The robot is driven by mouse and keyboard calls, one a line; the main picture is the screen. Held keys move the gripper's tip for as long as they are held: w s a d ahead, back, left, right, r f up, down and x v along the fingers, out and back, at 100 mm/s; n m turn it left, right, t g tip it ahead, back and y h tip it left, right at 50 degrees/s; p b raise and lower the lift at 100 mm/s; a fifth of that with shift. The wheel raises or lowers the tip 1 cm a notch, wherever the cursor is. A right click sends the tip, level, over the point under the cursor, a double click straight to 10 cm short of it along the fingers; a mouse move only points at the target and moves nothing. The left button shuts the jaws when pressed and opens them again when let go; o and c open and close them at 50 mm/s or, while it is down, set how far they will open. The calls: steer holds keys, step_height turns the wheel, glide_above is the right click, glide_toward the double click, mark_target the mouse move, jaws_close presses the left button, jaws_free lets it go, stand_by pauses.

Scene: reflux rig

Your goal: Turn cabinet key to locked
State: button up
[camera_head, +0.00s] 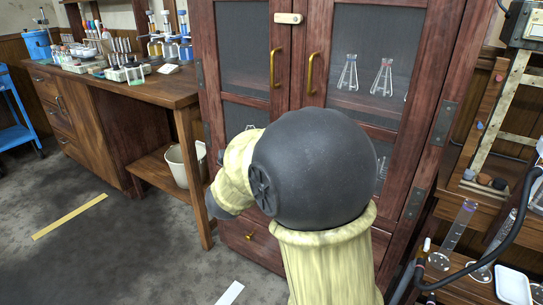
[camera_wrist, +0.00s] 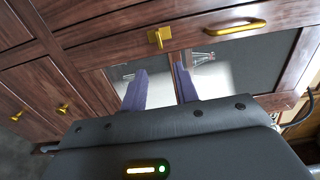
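The wooden cabinet (camera_head: 295,60) has two glass doors with brass pull handles (camera_head: 311,72). In the wrist view, a small brass fitting (camera_wrist: 159,38) that looks like the key in its lock sits on the door frame, close to the end of a brass handle (camera_wrist: 235,28). I cannot tell which way the key is turned. My gripper (camera_wrist: 159,70) is open and empty, its two fingers apart and pointing toward the cabinet front. The brass fitting lies beyond the fingertips, roughly in line with the gap between them. In the head view my arm hides the key and the gripper's fingers.
A white catch (camera_head: 288,18) spans the doors high up. Brass knobs (camera_wrist: 63,108) sit on drawers below. Glass flasks (camera_head: 382,78) stand inside. A shelf with glassware is at right.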

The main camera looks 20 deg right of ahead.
steer(key=v, duration=0.4)
steer(key=shift+s+a+p, duration=0.3)
